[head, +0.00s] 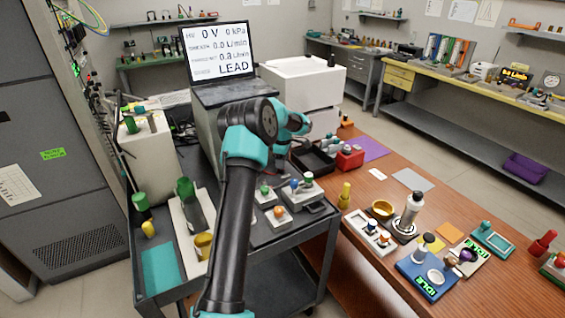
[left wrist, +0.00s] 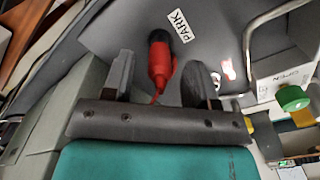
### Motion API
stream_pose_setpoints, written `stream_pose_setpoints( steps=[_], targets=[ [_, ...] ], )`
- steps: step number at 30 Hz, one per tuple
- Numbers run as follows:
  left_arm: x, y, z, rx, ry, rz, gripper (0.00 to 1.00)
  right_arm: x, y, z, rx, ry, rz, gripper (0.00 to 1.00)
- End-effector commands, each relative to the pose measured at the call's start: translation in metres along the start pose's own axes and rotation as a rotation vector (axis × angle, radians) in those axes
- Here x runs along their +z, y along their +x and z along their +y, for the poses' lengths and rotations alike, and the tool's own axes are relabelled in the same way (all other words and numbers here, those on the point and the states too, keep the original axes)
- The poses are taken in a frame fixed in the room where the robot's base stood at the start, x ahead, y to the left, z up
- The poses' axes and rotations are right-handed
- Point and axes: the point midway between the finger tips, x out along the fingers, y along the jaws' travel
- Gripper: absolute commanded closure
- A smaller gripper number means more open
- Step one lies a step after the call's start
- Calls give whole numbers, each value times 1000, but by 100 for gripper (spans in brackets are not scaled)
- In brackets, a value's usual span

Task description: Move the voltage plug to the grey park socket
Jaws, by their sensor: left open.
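In the left wrist view, a red plug (left wrist: 160,72) with a dark round end stands beside a white PARK label (left wrist: 180,25) on a grey surface (left wrist: 115,28). I take it to be the voltage plug; its dark end meets or covers the park socket, which I cannot make out separately. My left gripper (left wrist: 158,64) is open, one finger on each side of the plug, with a gap visible on both sides. In the head view my left arm hides the plug, and the fingers are not clear. My right gripper is not in view.
A laptop (head: 222,62) stands on a box on the dark cart (head: 265,238). Small blocks with coloured knobs (head: 278,216) sit on the cart near my arm. A red block (head: 350,158) and a dark tray (head: 313,160) lie to the right. A wooden bench (head: 400,170) holds several items.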

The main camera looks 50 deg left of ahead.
Motion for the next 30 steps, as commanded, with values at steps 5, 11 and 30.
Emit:
stream_pose_setpoints(
  steps=[5, 11, 30],
  targets=[
    [0, -23, 0, 3, 0, 0, 47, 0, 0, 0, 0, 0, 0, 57],
    [0, -61, 1, 4, 0, 0, 47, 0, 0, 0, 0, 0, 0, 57],
    [0, -164, 0, 1, 0, 0, 47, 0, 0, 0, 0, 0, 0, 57]
  ],
)
